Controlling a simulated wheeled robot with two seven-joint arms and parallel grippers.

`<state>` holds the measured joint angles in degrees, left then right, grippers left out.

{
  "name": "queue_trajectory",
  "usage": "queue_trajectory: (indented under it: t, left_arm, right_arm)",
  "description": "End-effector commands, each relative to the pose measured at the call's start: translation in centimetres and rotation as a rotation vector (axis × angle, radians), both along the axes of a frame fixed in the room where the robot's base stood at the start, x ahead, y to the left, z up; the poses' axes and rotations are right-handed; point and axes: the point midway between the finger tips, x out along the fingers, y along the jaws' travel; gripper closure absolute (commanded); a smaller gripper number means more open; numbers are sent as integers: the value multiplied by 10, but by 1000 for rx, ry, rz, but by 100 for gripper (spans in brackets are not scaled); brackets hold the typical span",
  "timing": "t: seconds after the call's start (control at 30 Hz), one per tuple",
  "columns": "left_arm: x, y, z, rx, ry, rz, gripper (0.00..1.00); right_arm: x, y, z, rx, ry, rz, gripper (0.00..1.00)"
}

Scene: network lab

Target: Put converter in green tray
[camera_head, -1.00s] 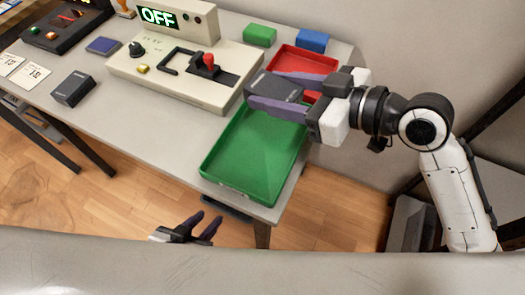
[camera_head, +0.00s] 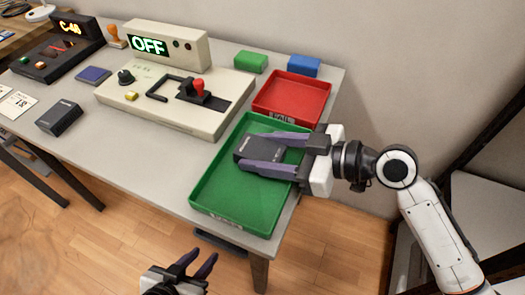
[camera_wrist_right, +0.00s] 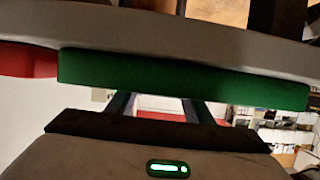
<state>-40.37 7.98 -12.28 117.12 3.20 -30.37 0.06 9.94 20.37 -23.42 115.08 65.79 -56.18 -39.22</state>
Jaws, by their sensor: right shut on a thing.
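The converter, a dark grey box (camera_head: 258,147), is held between the purple fingers of my right gripper (camera_head: 272,158), which is shut on it. It is over the upper part of the green tray (camera_head: 236,205), within its outline. I cannot tell whether it touches the tray floor. The green tray's edge also shows in the right wrist view (camera_wrist_right: 180,80), where the converter cannot be made out. My left gripper (camera_head: 196,268) is open and empty, low in front of the table.
A red tray (camera_head: 293,97) lies just behind the green one. A beige switch console (camera_head: 165,95) reading OFF stands to the left. Another dark box (camera_head: 60,118) is on the table's left. Green (camera_head: 251,63) and blue (camera_head: 304,66) blocks lie at the back.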

Motion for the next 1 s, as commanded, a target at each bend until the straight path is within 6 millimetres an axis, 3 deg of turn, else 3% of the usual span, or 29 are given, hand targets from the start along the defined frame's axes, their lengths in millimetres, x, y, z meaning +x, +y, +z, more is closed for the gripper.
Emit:
queue_trajectory:
  t: [0.3, 0.33, 0.43, 0.77, 1.0]
  left_arm:
    - [1, 1, -1, 0, -3, 0, 69]
    - [1, 1, 0, 0, -3, 0, 69]
    - [1, 1, 0, 1, -4, 0, 69]
    - [1, 1, 4, 1, -5, 0, 69]
    - [3, 1, 3, 2, -9, 0, 69]
  right_arm:
    - [1, 0, -2, 2, -4, -1, 83]
    - [0, 0, -2, 0, -2, 0, 50]
    - [0, 0, -1, 0, -2, -1, 35]
    - [0, 0, 2, 1, -2, -1, 35]
    - [-12, -32, 11, -7, -3, -1, 35]
